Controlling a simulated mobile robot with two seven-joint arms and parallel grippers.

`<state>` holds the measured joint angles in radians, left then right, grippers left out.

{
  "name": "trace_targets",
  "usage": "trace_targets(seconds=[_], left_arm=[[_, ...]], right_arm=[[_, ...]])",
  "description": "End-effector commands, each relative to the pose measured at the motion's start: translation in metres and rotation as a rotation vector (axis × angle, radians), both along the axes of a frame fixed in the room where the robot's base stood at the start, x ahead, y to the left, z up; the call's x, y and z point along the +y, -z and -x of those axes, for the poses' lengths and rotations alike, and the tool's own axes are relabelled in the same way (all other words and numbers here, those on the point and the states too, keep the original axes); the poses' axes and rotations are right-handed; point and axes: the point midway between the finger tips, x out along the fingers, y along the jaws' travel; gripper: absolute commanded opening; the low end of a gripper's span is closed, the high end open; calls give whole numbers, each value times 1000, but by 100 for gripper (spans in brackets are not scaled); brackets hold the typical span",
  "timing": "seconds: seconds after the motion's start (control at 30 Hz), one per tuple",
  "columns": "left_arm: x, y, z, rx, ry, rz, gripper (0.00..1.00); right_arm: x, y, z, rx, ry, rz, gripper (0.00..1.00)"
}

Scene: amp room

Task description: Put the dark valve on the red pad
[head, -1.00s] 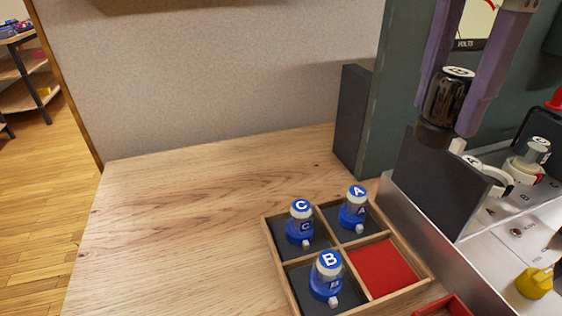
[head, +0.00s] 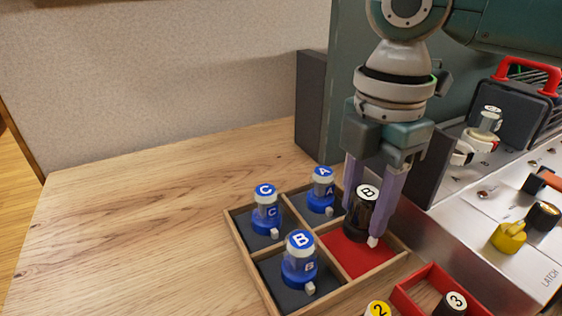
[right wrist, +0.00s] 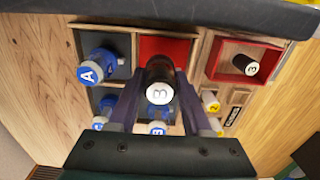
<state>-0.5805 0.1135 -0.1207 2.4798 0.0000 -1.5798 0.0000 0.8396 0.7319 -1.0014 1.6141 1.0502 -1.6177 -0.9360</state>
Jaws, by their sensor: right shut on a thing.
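In the right wrist view the valve (right wrist: 160,78) covers the near part of the red pad (right wrist: 166,47). My left gripper is not in view.
Blue valves A (head: 321,192), B (head: 300,262) and C (head: 265,212) fill the tray's dark compartments. A red tray (head: 405,302) holds a dark valve marked 3 (head: 452,303). A steel panel (head: 478,232) with a yellow knob (head: 508,236) is at right. The table's left side is clear.

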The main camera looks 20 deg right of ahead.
Motion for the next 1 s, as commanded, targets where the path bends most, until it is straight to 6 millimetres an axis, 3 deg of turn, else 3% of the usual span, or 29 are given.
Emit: trace_targets(seconds=[0.03,0.13,0.5,0.53,0.77,1.0], left_arm=[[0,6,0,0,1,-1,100],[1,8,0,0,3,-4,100],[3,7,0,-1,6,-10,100],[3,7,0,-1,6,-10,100],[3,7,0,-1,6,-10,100],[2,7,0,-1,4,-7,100]], right_arm=[[0,13,1,4,1,1,0],[0,23,0,1,0,2,0],[0,26,0,0,0,0,0],[0,26,0,0,-1,0,52],[0,25,0,0,0,1,78],[0,25,0,0,0,1,79]])
